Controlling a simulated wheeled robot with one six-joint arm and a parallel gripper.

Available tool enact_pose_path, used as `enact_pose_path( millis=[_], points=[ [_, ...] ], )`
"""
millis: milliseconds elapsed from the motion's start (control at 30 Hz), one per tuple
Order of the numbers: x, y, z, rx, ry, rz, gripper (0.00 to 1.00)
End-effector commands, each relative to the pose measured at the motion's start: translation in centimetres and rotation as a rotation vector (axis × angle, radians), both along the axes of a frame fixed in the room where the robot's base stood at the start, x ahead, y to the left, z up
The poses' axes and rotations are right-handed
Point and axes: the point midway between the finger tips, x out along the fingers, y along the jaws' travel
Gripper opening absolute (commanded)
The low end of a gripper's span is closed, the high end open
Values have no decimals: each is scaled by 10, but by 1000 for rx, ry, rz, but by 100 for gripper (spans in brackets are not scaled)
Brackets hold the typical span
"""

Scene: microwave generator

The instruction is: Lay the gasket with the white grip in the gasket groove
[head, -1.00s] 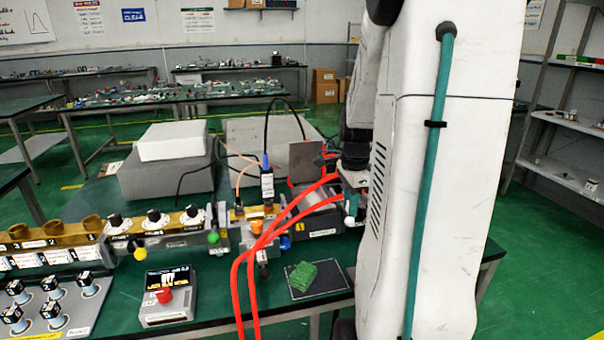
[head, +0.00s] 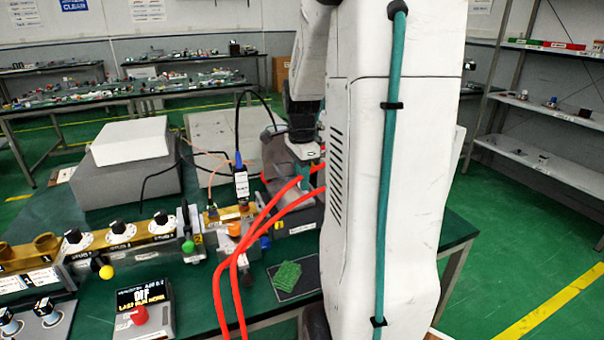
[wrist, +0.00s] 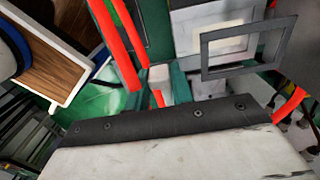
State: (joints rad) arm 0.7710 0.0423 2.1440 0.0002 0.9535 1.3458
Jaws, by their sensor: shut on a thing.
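My gripper (wrist: 162,84) shows in the wrist view with its teal fingers closed around a small white grip (wrist: 159,74). A thin dark-grey rectangular gasket frame (wrist: 205,55) hangs in the air to the right of the fingers; its link to the grip is partly unclear. In the head view my gripper (head: 306,172) is low over the bench's far right part, next to the red hoses, partly hidden by my arm. The gasket cannot be made out there. I cannot clearly identify the gasket groove; a grey block with a pale face (wrist: 228,38) lies behind the frame.
Red hoses (head: 232,270) loop close to my gripper. A black cable rises behind a black-and-white device (head: 241,184). A green pad (head: 287,275) lies on a dark mat at the bench front. A control box with a red knob (head: 140,314) and grey-white blocks (head: 130,141) stand left.

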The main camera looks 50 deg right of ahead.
Motion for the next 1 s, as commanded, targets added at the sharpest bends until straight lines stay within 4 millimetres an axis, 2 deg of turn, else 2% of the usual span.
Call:
enact_pose_path(
  millis=[1000],
  points=[
    [-2, -2, -70, 1, 1, -4, 0]
  ],
)
